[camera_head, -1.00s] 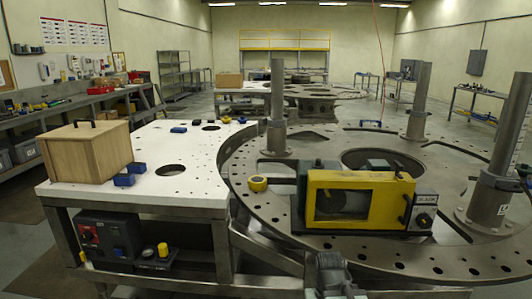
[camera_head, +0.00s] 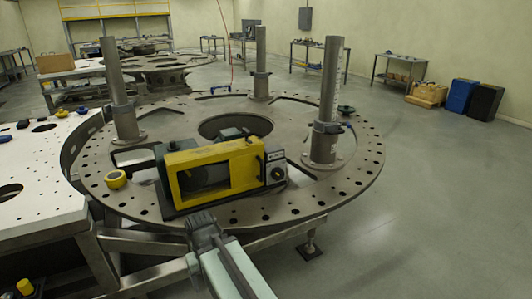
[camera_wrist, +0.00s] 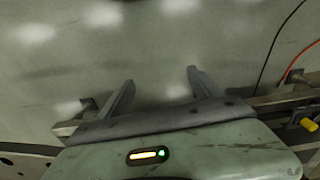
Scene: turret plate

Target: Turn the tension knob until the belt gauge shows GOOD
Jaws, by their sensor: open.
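The yellow-framed belt unit (camera_head: 188,187) sits on the round grey turret plate (camera_head: 120,210), toward its near edge. On its right end is a small grey box with a pale gauge label (camera_head: 275,155), too small to read now. A dark round knob (camera_head: 279,173) is on that box below the label. My gripper (camera_head: 203,220) is in front of and below the belt unit in the head view, apart from the knob. In the wrist view my gripper (camera_wrist: 157,86) has its two fingers spread, with nothing between them. The knob is not identifiable in the wrist view.
Three grey posts stand on the plate, one (camera_head: 328,100) behind and right of the belt unit. A yellow round item (camera_head: 115,179) lies left of the unit. A white table (camera_head: 40,185) adjoins at left. The floor at right (camera_head: 430,200) is clear.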

